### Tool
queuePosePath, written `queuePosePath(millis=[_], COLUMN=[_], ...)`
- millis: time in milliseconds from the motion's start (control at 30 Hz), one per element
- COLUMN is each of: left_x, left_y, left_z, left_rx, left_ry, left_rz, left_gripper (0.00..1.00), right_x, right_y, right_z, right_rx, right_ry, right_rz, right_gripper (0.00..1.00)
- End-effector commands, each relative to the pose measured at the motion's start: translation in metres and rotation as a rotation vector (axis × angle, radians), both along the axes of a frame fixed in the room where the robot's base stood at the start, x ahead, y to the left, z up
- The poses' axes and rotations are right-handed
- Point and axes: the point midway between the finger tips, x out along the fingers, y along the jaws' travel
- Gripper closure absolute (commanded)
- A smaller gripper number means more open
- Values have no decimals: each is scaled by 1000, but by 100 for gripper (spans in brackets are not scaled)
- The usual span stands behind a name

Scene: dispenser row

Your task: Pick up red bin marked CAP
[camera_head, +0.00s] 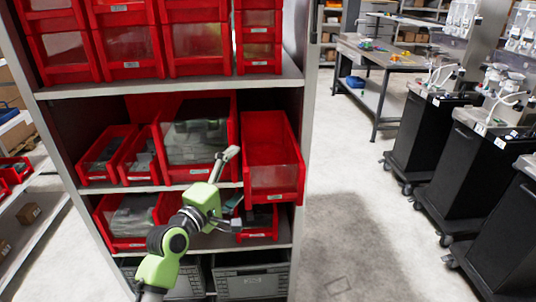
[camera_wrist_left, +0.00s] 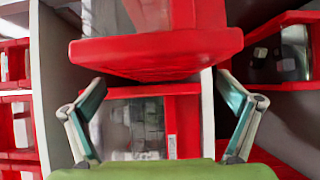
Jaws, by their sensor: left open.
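Several red bins stand on the shelves, and their small labels are too small to read, so I cannot tell which is marked CAP. One red bin (camera_head: 272,172) on the middle shelf juts out past the shelf's front edge. My left gripper (camera_head: 236,190) is open just left of and in front of this jutting bin. In the left wrist view, a red bin (camera_wrist_left: 155,50) fills the upper middle. The open fingers of the left gripper (camera_wrist_left: 160,95) stand spread to both sides below it, with nothing seen gripped. My right gripper is not in view.
A larger red bin (camera_head: 197,175) with grey contents stands left of the jutting one. Red bins (camera_head: 262,222) and grey crates (camera_head: 250,282) fill the levels below. The shelf upright (camera_head: 307,110) is close on the right. Dark carts (camera_head: 425,140) stand farther right, with open floor between.

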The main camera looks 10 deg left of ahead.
Motion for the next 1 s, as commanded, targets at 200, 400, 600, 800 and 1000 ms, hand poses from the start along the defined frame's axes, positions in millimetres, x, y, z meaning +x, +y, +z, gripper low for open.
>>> queuePosePath(millis=[200,400,600,800,1000], left_x=[22,24,24,24,24], left_y=[-6,-7,-7,-7,-7], left_z=[1,0,0,2,4], left_rx=[-1,-1,0,-2,-2], left_ry=[0,0,0,-5,-4], left_rz=[1,1,1,2,2], left_gripper=[0,0,34,47,47], right_x=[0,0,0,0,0], right_y=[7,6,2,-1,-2], right_z=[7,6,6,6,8], right_rx=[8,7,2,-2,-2], right_ry=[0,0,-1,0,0], right_rz=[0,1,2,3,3], right_gripper=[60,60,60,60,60])
